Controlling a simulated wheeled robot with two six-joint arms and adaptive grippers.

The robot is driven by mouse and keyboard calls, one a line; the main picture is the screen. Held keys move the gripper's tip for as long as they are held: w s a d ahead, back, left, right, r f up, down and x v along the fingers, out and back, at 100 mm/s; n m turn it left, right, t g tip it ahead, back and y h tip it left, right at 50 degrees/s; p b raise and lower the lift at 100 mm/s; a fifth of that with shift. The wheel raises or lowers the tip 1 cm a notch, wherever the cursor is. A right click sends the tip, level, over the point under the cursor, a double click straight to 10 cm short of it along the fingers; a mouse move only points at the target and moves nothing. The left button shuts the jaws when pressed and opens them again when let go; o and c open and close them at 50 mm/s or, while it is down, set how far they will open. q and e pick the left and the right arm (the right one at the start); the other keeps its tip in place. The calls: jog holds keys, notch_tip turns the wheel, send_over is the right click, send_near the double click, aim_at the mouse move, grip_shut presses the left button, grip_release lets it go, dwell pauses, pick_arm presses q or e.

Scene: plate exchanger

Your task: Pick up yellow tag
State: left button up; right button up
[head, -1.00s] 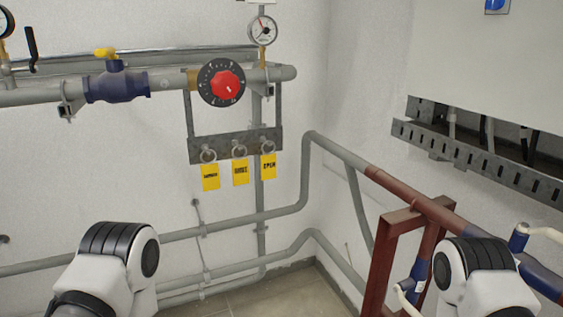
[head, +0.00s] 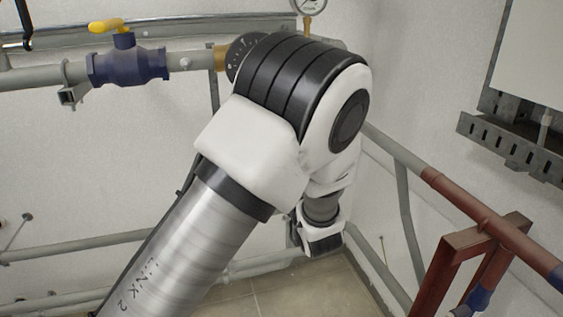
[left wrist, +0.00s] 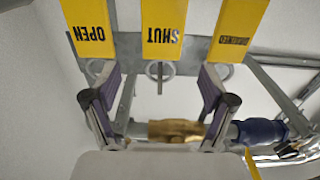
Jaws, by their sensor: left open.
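Three yellow tags show upside down in the left wrist view: the OPEN tag (left wrist: 87,28), the SHUT tag (left wrist: 162,30) and a third tag (left wrist: 239,33) with small lettering. They hang by rings from a grey slotted bracket (left wrist: 190,50). My left gripper (left wrist: 160,90) is open and empty. Its fingers are spread to either side of the SHUT tag's ring (left wrist: 160,70), with the OPEN tag and the third tag near the outer sides. Contact cannot be told. In the head view my left arm hides the tags and bracket. My right gripper is not in view.
A red-brown frame (head: 450,262) and a wall cabinet (head: 536,65) stand at right.

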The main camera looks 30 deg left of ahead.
pick_arm(q)
jog(key=x, duration=0.2)
jog(key=p+x, duration=0.1)
jog(key=x, duration=0.1)
jog(key=f+x, duration=0.1)
jog(key=x, duration=0.2)
jog(key=shift+a+p, duration=0.15)
jog(key=shift+p, duration=0.15)
jog(key=c, duration=1.2)
